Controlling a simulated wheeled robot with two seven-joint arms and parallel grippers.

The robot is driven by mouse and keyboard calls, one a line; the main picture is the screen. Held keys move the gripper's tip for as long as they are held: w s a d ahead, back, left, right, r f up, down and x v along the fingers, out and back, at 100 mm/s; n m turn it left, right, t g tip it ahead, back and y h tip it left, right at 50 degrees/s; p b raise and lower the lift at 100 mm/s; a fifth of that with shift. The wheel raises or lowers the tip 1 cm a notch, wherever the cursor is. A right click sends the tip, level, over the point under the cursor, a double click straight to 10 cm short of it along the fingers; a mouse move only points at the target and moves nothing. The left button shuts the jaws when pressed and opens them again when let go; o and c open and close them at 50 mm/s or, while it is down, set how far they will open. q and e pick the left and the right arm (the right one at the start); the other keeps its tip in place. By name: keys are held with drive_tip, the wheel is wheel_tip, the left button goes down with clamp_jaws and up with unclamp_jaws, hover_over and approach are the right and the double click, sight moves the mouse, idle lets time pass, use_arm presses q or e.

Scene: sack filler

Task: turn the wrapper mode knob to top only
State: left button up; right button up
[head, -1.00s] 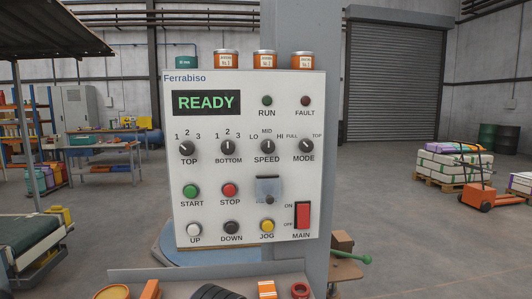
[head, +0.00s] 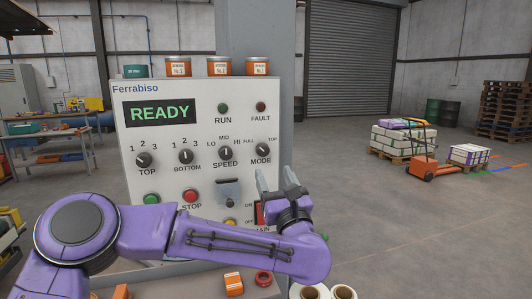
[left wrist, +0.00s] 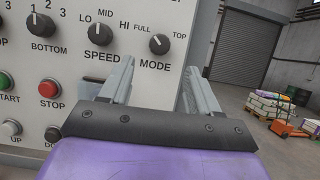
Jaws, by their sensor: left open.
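The mode knob (head: 262,150) is a round black dial with a white mark on the right of the white Ferrabiso panel (head: 205,107). Its mark points up and left, toward FULL; TOP is printed at its upper right. The knob also shows in the left wrist view (left wrist: 159,44). My left gripper (head: 276,176) is open and empty, just below and slightly right of the knob in the head view. In the left wrist view the fingers (left wrist: 160,82) stand apart below the knob, not around it. My right gripper is not in view.
The speed knob (head: 225,153) sits left of the mode knob. The red main switch (head: 260,212) is partly behind my left gripper, and my left arm hides the lower buttons. The display (head: 160,113) reads READY. Open floor lies right of the panel.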

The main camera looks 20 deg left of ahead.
sight(264, 154)
use_arm(q)
drive_tip(key=p+x, duration=0.3)
drive_tip(key=x, duration=0.4)
drive_tip(key=shift+a+r, duration=0.1)
drive_tip(key=shift+a, duration=0.05)
drive_tip(key=shift+w+a, duration=0.15)
drive_tip(key=shift+w, duration=0.25)
drive_tip(key=c, duration=1)
